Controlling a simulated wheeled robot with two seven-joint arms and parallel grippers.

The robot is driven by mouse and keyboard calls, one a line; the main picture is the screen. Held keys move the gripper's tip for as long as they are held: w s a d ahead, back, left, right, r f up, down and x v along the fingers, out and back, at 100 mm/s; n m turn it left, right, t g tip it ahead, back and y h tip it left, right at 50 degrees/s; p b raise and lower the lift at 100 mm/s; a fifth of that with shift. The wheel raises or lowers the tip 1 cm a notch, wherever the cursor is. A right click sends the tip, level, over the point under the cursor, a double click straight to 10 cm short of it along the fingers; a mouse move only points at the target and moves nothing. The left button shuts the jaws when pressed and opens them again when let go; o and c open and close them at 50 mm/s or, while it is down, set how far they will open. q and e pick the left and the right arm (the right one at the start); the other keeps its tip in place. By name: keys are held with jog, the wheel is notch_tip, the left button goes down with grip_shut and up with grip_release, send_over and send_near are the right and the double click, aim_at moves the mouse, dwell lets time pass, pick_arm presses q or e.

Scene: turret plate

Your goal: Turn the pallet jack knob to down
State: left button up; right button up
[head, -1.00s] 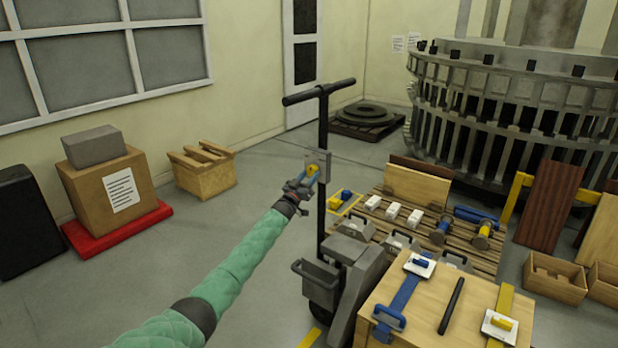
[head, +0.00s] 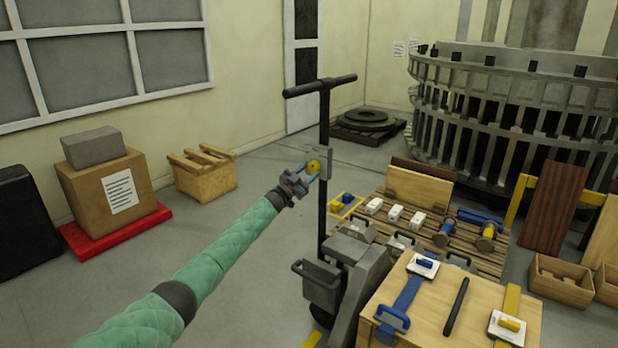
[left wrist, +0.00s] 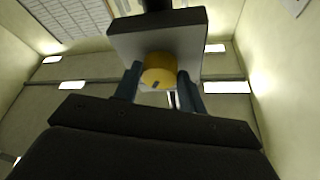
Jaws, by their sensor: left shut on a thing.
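The pallet jack (head: 350,268) stands in the middle of the head view, its dark handle post (head: 324,130) upright with a crossbar on top. A grey plate on the post carries the yellow round knob (head: 312,166). In the left wrist view the knob (left wrist: 159,70) sits on the plate (left wrist: 186,44), with a small dark mark low on its face. My left gripper (head: 318,169) reaches it from the left, and its blue fingers are shut on the knob, one on each side. Which setting the knob points to cannot be read. My right gripper is not in view.
A wooden crate top (head: 430,335) with blue and yellow straps is at the lower right. Behind the jack lies a wooden pallet (head: 470,245) with several parts. A box on a red base (head: 118,232) stands at the left. The floor between is clear.

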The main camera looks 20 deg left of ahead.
pick_arm(q)
jog(key=shift+a+m+g+h+b, duration=0.1)
jog(key=shift+m+g+h+b, duration=0.25)
jog(key=shift+m, duration=0.85)
jog(key=shift+a+m+g+h+b, duration=0.1)
jog(key=shift+m+g+h+b, duration=0.25)
jog(key=shift+m, duration=0.85)
jog(key=shift+r, duration=0.1)
jog(key=o, duration=1)
jog(key=shift+w, duration=0.1)
jog(key=v, duration=0.7)
jog(key=shift+s+a, duration=0.2)
jog(key=shift+s, duration=0.1)
